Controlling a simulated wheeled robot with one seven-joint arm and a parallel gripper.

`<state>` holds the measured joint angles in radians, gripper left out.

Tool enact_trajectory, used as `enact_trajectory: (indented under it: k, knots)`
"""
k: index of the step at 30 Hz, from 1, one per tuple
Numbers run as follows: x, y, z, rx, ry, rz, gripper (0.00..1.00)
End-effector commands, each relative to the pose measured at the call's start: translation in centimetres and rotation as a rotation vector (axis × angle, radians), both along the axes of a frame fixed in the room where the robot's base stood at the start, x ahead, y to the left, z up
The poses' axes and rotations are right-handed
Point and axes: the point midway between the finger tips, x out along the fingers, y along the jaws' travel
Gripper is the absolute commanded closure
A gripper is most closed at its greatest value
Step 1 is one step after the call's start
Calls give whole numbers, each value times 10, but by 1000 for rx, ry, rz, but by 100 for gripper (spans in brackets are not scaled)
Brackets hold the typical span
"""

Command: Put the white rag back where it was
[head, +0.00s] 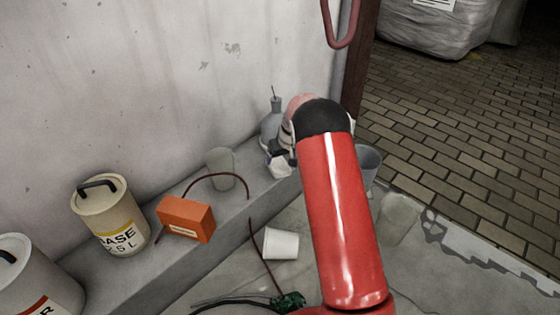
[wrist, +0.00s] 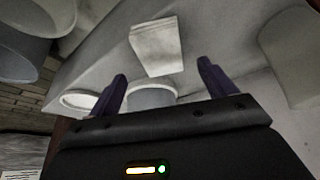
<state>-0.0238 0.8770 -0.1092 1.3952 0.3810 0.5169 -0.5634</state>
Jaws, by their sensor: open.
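A pale, flat, folded-looking block, apparently the white rag (wrist: 157,45), lies on the grey ledge just beyond my fingertips in the wrist view. A small white patch (head: 278,166) at the ledge's edge in the head view looks like the same thing, partly hidden by my arm. My gripper (wrist: 163,78) is open, its two dark fingers spread apart with nothing held between them. The rag is ahead of the gap and does not look gripped. In the head view my red arm hides most of the gripper.
A grey bottle (head: 271,124) and a translucent cup (head: 220,168) stand on the ledge near the gripper. An orange box (head: 186,219) and beige can (head: 110,218) are farther left. A white cup (head: 281,244) lies on the floor. A grey bucket (head: 368,164) stands right of my arm.

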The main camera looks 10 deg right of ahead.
Motion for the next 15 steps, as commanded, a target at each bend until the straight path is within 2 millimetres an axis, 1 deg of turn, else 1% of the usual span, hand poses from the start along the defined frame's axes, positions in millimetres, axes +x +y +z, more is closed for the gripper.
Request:
enact_trajectory:
  k: [1,3,6,11,14,15]
  knots:
    - [-4,-1,14,0,-2,0,17]
    - [-9,-2,26,1,-3,0,17]
    - [-15,-3,39,0,-2,1,17]
    - [-21,-4,52,1,-1,1,17]
    - [-30,-3,73,6,-7,-6,17]
    - [-36,-3,87,10,-11,-11,17]
